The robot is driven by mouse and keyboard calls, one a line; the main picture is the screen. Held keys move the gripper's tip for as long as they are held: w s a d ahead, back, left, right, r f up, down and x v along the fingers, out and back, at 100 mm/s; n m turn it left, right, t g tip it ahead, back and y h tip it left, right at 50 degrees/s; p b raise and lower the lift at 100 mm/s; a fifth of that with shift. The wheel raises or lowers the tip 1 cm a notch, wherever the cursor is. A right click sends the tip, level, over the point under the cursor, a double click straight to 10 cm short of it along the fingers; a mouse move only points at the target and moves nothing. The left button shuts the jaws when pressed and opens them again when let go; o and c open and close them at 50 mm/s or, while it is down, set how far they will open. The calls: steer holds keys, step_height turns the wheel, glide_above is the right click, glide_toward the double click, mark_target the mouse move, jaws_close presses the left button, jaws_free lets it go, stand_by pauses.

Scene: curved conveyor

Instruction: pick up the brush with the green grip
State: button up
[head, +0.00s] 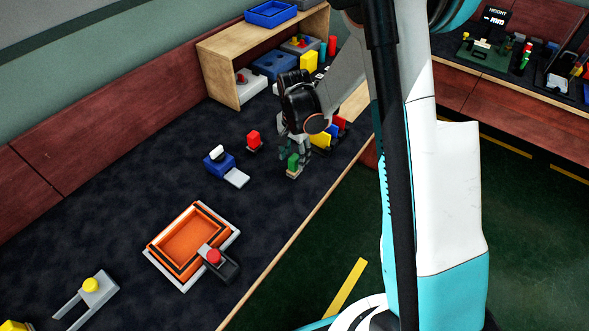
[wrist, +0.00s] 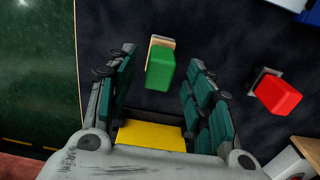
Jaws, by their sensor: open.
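The brush with the green grip (head: 293,161) stands on the dark table top near its front edge. In the wrist view its green grip (wrist: 161,70) shows above a pale base, between and just beyond my fingertips. My gripper (wrist: 160,68) is open, with a teal-padded finger on either side of the brush. In the head view my gripper (head: 297,147) hangs just above and behind the brush. I cannot tell whether a finger touches it.
A similar red-gripped brush (head: 253,140) stands to the left. A yellow block (head: 320,140) is close behind my gripper, and shows between the fingers in the wrist view (wrist: 150,134). A blue item (head: 219,162) and an orange tray (head: 158,260) lie nearer. A wooden shelf (head: 221,79) stands behind.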

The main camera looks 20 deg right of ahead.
mark_target(294, 157)
steer(key=shift+f, duration=0.95)
steer(key=shift+r, duration=0.1)
jaws_close()
step_height(294, 157, up, 20)
steer(key=p, duration=0.6)
